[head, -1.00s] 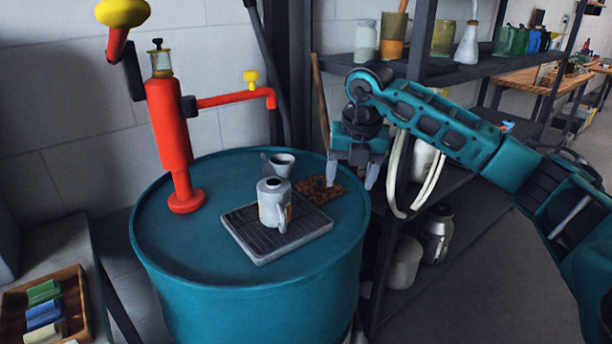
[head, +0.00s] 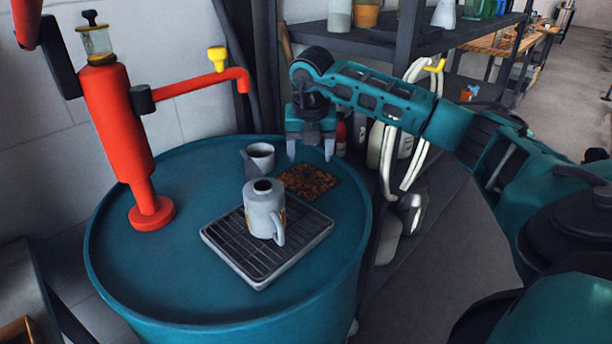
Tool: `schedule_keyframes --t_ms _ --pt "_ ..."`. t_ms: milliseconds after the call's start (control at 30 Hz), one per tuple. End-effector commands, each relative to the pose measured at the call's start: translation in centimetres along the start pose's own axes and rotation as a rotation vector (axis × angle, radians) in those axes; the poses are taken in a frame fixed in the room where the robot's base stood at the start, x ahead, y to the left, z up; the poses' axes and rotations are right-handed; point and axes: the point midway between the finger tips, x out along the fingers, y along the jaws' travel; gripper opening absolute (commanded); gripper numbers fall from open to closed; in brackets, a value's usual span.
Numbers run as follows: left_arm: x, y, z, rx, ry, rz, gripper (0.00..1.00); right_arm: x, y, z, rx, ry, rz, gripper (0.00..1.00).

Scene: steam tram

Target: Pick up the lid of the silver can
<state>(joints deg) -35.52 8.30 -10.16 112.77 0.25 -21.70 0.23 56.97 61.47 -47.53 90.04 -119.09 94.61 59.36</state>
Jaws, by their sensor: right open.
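The silver can (head: 265,214) stands upright on a grey slatted tray (head: 228,246) on top of the teal drum. Its handle faces front right. Its top shows a dark round spot; I cannot tell whether this is an opening or part of a lid, and I see no separate lid. My right gripper (head: 310,150) points down with its two fingers apart and nothing between them. In the picture it is above and right of the can, over the back of the drum top, clear of the can. My left gripper is not in view.
A red pump (head: 118,125) with a sideways spout rises at the drum's left. A small grey cup (head: 260,157) and a flat rusty-brown piece (head: 308,182) lie behind the tray. A dark shelf rack (head: 470,45) stands right. The drum top (head: 170,260) is clear at front left.

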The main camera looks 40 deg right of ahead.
Motion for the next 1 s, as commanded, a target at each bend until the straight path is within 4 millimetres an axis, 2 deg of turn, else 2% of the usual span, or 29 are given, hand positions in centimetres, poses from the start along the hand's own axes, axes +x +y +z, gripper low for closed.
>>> schedule_keyframes --t_ms 167,400,500,767,1000 --pt "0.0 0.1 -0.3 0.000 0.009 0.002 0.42 1.3 0.1 -0.1 -0.002 0.001 0.000 0.70" --pt "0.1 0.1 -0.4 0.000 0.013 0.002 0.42 4.8 0.5 -0.3 -0.001 0.003 -0.001 0.70" --pt "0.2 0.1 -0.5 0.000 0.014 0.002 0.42 5.7 0.5 -0.2 -0.001 0.002 0.000 0.70" --pt "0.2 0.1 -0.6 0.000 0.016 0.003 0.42 5.9 0.5 -0.2 -0.002 0.000 0.001 0.70" --pt "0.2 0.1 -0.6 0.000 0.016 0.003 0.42 5.9 0.5 -0.2 -0.002 0.000 0.001 0.48"
